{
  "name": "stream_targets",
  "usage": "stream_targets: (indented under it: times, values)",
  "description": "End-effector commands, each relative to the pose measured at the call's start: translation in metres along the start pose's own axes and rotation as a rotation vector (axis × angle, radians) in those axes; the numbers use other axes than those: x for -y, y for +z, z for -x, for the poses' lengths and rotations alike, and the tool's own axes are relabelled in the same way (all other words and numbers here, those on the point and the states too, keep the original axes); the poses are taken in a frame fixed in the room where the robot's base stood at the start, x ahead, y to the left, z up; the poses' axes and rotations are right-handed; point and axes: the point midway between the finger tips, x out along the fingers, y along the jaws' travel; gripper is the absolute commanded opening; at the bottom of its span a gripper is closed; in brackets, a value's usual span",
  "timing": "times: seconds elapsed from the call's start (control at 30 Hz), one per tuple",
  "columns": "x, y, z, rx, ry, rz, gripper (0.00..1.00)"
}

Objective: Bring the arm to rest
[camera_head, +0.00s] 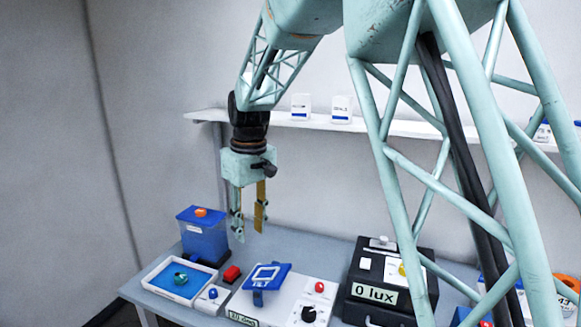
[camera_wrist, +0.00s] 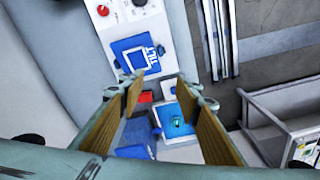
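My arm hangs over the bench from above, and my gripper (camera_head: 248,230) points down above the table's back left part. In the head view its two fingers stand apart with nothing between them. In the wrist view my gripper (camera_wrist: 160,85) also shows its two fingers with tan pads spread wide, and no object is held. Below it are a white tray with a blue inside (camera_head: 157,287) holding a small teal piece (camera_head: 180,278), and a red block (camera_head: 232,273). The fingers are clear of these things.
A blue container with an orange knob (camera_head: 204,240) stands behind the tray. A blue tilt plate (camera_head: 267,276) sits on a white panel with a dial (camera_head: 309,314). A black box reading 0 lux (camera_head: 375,294) is right of it. A shelf (camera_head: 290,121) holds white jars.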

Motion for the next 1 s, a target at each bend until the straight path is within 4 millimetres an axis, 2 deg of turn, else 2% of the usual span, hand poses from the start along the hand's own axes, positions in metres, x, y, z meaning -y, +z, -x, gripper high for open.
stream_targets:
  times: [0.13, 0.5, 1.0]
  values:
    - [-0.007, 0.025, 0.022, -0.013, 0.008, -0.037, 0.31]
    - [-0.017, 0.086, 0.068, -0.041, 0.026, -0.125, 0.31]
    - [-0.019, 0.175, 0.117, -0.080, 0.050, -0.244, 0.31]
